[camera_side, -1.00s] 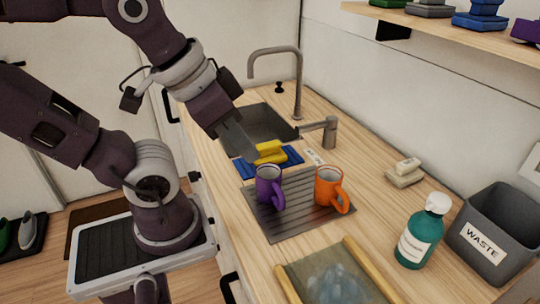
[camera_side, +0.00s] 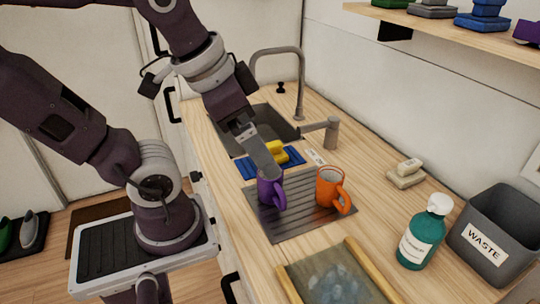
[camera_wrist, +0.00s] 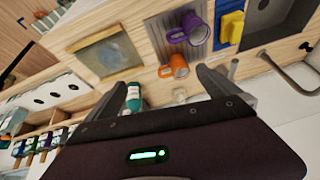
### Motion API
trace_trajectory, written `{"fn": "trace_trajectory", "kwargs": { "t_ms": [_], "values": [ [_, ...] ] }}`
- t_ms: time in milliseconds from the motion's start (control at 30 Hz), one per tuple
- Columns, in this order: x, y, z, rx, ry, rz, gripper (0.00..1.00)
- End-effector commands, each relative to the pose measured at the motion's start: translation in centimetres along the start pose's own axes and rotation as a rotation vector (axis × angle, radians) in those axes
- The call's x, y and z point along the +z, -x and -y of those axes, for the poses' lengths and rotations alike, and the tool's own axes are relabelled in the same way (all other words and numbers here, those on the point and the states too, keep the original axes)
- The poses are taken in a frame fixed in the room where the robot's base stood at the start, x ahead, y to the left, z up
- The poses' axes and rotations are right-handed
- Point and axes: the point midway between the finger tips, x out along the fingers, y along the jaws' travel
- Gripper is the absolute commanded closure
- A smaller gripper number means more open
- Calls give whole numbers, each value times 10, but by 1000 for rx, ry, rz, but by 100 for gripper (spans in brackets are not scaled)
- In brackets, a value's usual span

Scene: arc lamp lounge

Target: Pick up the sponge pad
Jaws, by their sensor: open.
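A yellow block that looks like the sponge pad (camera_side: 281,147) lies on a blue mat (camera_side: 253,170) between the sink and the ribbed drain board. My gripper partly hides it in the side view; in the wrist view the yellow block (camera_wrist: 232,24) shows at the upper right, beyond the right finger. My gripper (camera_side: 268,174) points down over the purple mug (camera_side: 271,194), in front of the block. In the wrist view the fingers of my gripper (camera_wrist: 162,80) are spread, with nothing held between them.
An orange mug (camera_side: 330,188) stands beside the purple one on the drain board (camera_side: 290,222). The sink (camera_side: 259,128), tall faucet (camera_side: 299,85) and short grey spout (camera_side: 330,130) are behind. A soap dish (camera_side: 405,178), teal bottle (camera_side: 418,243) and waste bin (camera_side: 495,225) are at right.

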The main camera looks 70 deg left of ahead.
Motion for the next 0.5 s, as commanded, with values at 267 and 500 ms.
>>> {"fn": "trace_trajectory", "kwargs": {
  "t_ms": [267, 500],
  "values": [
    [-75, -109, 141, 90, -823, 309, 0],
    [-38, -209, 248, 349, -1343, 327, 0]
  ]
}}
